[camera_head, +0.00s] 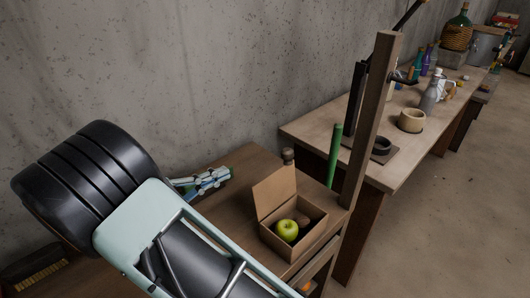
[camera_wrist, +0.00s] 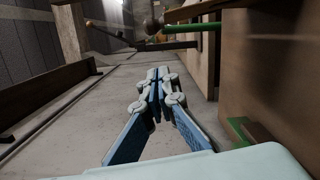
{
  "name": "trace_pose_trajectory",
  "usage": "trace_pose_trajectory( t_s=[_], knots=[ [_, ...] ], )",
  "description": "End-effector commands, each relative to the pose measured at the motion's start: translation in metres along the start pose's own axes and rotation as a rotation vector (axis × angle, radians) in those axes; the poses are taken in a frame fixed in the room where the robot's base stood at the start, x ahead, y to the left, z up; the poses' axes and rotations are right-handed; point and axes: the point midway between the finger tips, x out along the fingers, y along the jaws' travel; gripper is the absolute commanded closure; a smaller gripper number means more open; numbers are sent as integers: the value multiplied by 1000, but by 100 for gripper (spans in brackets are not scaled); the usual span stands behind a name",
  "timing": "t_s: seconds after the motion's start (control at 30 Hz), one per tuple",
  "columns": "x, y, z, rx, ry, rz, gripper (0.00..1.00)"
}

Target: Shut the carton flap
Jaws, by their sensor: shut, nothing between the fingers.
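The open cardboard carton (camera_head: 297,236) stands on the brown wooden bench in the head view. Its flap (camera_head: 274,190) stands up at the back left side, leaning slightly away from the opening. A green apple (camera_head: 287,230) and a brown rounded thing are inside. My gripper (camera_head: 222,174) is to the left of the carton, apart from the flap, near the bench's back edge. It is shut and empty. In the wrist view my gripper (camera_wrist: 158,76) shows with its fingertips together; I cannot make out the carton there.
A wooden post (camera_head: 371,120) rises just right of the carton, with a green rod (camera_head: 334,155) beside it. A bottle-like thing (camera_head: 288,157) stands behind the flap. A longer table (camera_head: 310,128) with jars and bottles extends to the right. The concrete wall is behind.

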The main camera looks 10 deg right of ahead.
Motion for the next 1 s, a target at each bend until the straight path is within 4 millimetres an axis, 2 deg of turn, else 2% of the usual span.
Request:
trace_pose_trajectory(
  t_s=[0.17, 0.6, 0.8, 1.0],
  knots=[
    [15, 5, 0, 2, -1, 23, 100],
    [104, 7, 3, -1, -2, 19, 100],
    [121, 7, 21, 0, -1, 19, 100],
    [127, 6, 28, 2, 1, 19, 100]
  ],
)
